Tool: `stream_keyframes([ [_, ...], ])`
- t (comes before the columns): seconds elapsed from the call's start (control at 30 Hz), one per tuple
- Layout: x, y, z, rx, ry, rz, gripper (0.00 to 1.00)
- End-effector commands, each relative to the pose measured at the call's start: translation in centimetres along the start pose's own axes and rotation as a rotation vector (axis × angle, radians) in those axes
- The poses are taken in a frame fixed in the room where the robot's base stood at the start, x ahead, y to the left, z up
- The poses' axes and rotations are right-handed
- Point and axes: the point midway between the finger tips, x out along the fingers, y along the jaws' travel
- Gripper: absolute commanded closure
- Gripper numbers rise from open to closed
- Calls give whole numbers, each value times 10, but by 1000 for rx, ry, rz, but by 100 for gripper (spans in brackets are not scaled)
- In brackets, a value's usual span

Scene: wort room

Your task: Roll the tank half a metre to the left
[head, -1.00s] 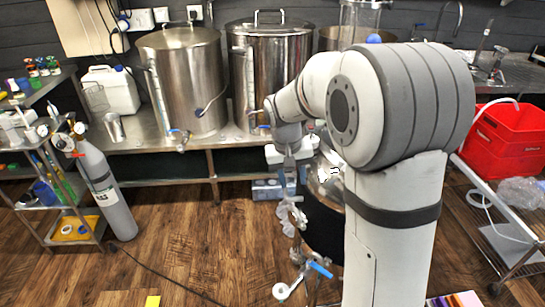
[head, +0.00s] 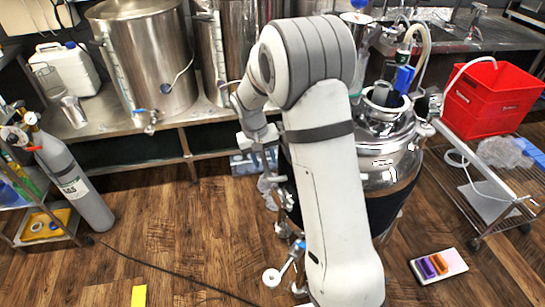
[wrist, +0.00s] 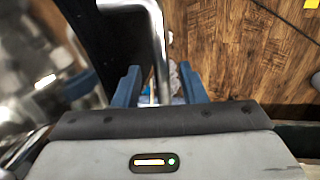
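The tank (head: 395,165) is a shiny steel vessel with a black jacket, standing upright on the floor. In the head view my arm hides its left part. A bent steel bar (wrist: 158,40), which looks like the tank's handle, runs down between the blue fingers of my gripper (wrist: 160,82) in the wrist view. The fingers stand apart with gaps beside the bar, so the gripper looks open around it. In the head view my gripper (head: 268,158) is left of the tank, partly hidden. A white caster (head: 271,277) with a blue lever shows low on the left.
A steel bench (head: 100,120) with large kettles (head: 150,60) runs behind. A grey gas cylinder (head: 75,180) and shelf cart stand left. A cable (head: 170,275) crosses the open wood floor near a yellow marker (head: 138,296).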

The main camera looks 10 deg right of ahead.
Motion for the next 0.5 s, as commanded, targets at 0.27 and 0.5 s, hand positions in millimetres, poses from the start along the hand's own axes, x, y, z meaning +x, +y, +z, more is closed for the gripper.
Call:
stream_keyframes([
  [0.27, 2, -2, 0, -3, 1, 0, 62],
  [0.5, 2, -2, 0, -3, 1, 0, 81],
])
